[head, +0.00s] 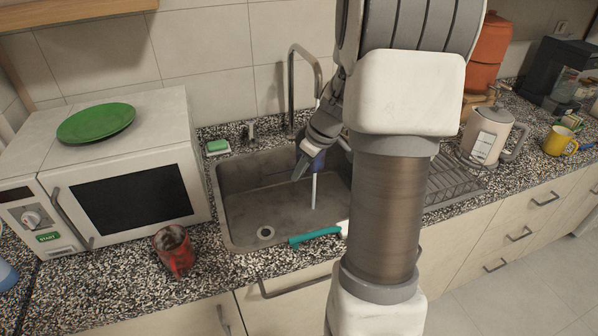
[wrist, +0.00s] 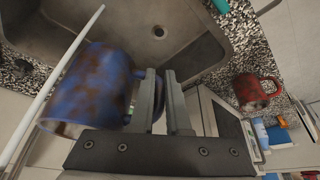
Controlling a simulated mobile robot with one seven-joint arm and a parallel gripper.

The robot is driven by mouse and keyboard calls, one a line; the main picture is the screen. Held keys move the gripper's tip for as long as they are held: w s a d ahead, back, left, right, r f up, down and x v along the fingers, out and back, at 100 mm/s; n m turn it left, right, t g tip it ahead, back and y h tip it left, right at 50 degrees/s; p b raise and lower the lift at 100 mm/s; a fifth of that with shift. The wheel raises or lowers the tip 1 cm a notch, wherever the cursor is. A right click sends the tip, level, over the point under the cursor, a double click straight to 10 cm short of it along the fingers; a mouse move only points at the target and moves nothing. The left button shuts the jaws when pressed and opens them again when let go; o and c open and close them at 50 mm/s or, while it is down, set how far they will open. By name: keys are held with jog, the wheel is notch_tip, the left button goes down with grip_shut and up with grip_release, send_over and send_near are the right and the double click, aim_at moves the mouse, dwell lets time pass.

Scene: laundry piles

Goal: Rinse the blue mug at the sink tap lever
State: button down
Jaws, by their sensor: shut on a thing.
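The blue mug (wrist: 88,92) has brown stains and lies tilted in the wrist view. My gripper (wrist: 163,80) is shut on its handle. In the head view, the mug (head: 301,157) is mostly hidden behind my gripper (head: 303,166), above the sink (head: 235,198). The tall tap (head: 291,88) stands behind the sink. A thin pale stream of water (head: 314,188) falls into the basin; it also shows beside the mug in the wrist view (wrist: 48,90). I cannot tell whether it touches the mug. A small metal lever (head: 250,131) stands left of the tap.
A teal-handled brush (head: 315,236) lies at the sink's front edge. A green sponge (head: 217,146) sits behind the sink. A kettle (head: 487,135) and yellow mug (head: 559,141) stand right.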

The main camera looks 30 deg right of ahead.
jog(key=w+d+p, duration=0.1)
jog(key=w+d, duration=0.1)
jog(key=w+d+f+p, duration=0.1)
jog(key=w, duration=0.1)
jog(key=shift+w+d, duration=0.25)
jog(key=shift+d, duration=0.15)
jog(key=shift+w+d+f, duration=0.3)
jog(key=shift+w+d, duration=0.25)
jog(key=shift+w, duration=0.1)
jog(key=shift+w+d+f, duration=0.2)
jog(key=shift+w+d, duration=0.6)
jog(key=shift+w, duration=0.15)
jog(key=shift+s+d+b, duration=0.1)
jog(key=shift+d+b, duration=0.05)
jog(key=shift+b, duration=0.3)
jog(key=shift+s+d, duration=0.3)
jog(key=shift+w+a+b, duration=0.1)
jog(key=shift+b, duration=0.25)
jog(key=shift+w+a, duration=0.3)
jog(key=shift+a, duration=0.05)
